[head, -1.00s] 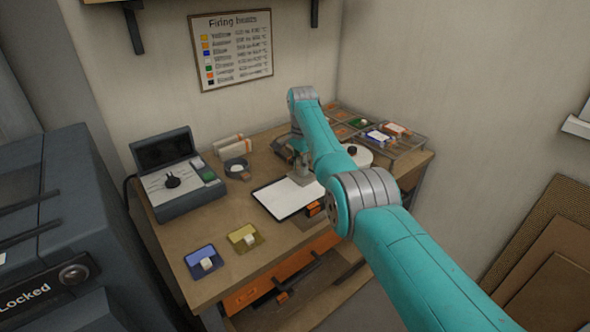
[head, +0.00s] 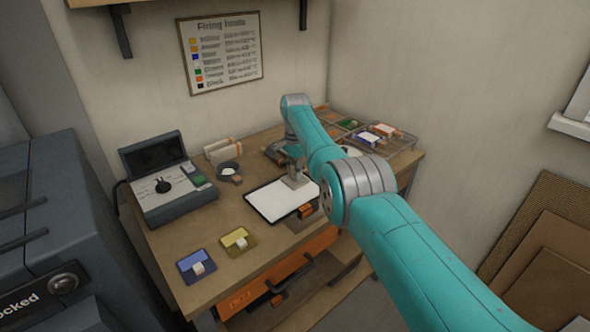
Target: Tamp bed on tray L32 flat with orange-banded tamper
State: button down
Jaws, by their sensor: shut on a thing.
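A flat tray (head: 258,209) with a dark rim lies at the middle of the workbench. It holds a smooth-looking white bed (head: 276,204). An orange tab shows at its front right edge (head: 306,211); I cannot read any label. My gripper (head: 293,169) is over the far right part of the tray, pointing down. It is shut on a small grey block-like tool (head: 296,182), which looks like the tamper. No orange band can be made out on it. The tool is at or just above the bed; I cannot tell whether it touches. My arm hides the tray's right end.
Blue (head: 197,266) and yellow (head: 238,241) swatches lie at the front left. A rack of coloured pieces (head: 377,134) stands at the back right. An orange drawer (head: 262,285) is below.

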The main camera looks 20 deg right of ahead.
jog(key=shift+f, duration=0.3)
dwell(0.9)
jog(key=shift+r, duration=1.15)
jog(key=shift+r, duration=2)
jog(key=shift+a, duration=0.1)
